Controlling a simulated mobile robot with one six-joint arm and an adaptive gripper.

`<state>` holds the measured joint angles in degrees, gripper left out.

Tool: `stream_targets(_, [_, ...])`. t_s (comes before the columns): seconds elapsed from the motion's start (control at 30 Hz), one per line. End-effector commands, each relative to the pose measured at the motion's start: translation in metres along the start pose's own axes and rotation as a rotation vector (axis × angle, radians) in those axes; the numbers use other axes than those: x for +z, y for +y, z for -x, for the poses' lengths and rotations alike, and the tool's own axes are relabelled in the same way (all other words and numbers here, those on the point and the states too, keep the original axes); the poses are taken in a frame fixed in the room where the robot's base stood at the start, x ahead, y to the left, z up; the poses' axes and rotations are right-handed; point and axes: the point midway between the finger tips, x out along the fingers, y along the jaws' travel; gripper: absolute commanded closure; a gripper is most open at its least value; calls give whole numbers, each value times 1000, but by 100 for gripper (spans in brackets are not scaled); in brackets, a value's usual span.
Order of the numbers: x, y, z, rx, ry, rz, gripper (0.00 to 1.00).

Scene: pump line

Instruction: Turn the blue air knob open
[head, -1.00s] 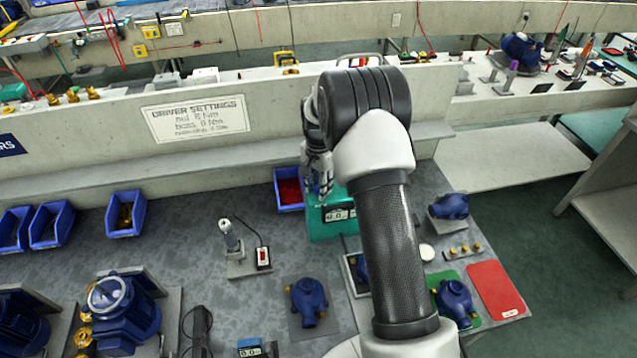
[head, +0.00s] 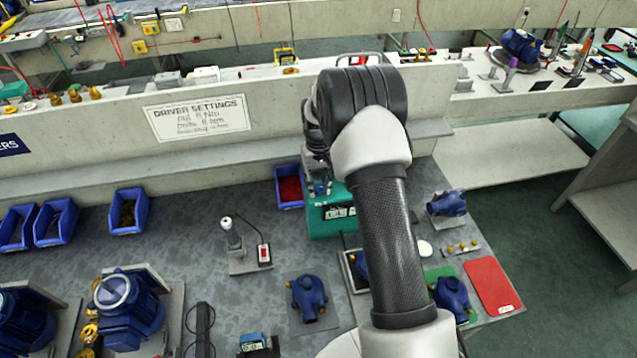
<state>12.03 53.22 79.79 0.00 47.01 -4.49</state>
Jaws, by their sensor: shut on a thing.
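My gripper (head: 320,184) is at the top left of the teal box (head: 322,228), which has a small display on its front. The fingers are small and dark and partly covered by my own arm. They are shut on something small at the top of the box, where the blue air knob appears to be. The knob itself is hidden by the fingers, so I cannot make out which way it points.
A blue bin with red contents (head: 289,188) stands just left of the teal box. Blue pump bodies (head: 308,296) and a red mat (head: 493,285) lie in front and right. A driver on a stand (head: 232,238) stands left. The bench between is clear.

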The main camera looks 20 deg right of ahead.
Motion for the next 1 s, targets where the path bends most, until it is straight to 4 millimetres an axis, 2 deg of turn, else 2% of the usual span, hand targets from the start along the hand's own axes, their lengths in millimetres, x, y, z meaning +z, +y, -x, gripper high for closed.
stream_targets(0.4, [0,0,0,0,1,185,97])
stream_targets(0.97, [0,0,0,0,0,211,97])
stream_targets(1.0, [0,0,0,0,0,211,70])
